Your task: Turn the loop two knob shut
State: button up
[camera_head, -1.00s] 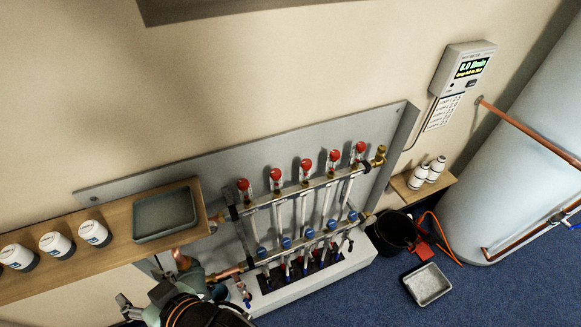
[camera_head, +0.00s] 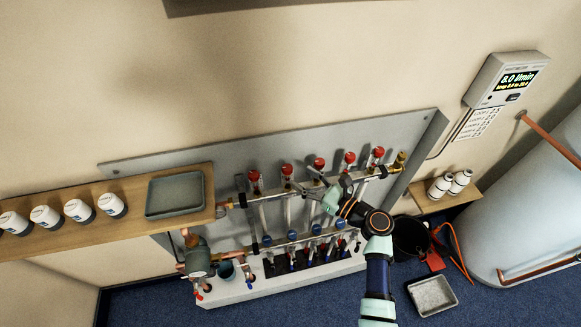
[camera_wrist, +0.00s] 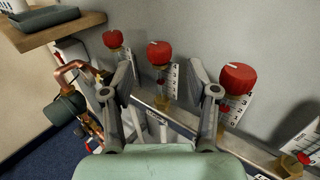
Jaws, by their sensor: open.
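A row of several red knobs sits on clear flow gauges along the manifold's upper bar (camera_head: 330,185). I cannot read which one is loop two. The second knob from the left (camera_head: 287,170) also shows in the wrist view (camera_wrist: 160,52), beyond the gap between my fingers and apart from them. My gripper (camera_wrist: 163,78) is open and empty in front of the upper bar; it shows in the head view too (camera_head: 312,186). The leftmost knob (camera_wrist: 113,39) is left of the left finger. The third knob (camera_wrist: 237,78) is just right of the right finger.
Blue caps (camera_head: 316,229) line the lower bar. A wall meter (camera_head: 503,80) reads about 8.0 l/min. A wooden shelf (camera_head: 130,222) with a grey tray (camera_head: 174,192) is at left. A black bucket (camera_head: 410,236) and a metal tray (camera_head: 433,296) stand on the floor at right.

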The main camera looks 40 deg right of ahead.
aim_at(287, 167)
jog(key=w, duration=0.2)
jog(key=w+b, duration=0.1)
jog(key=w, duration=0.1)
jog(key=w+a, duration=0.1)
jog(key=w, duration=0.2)
grip_shut()
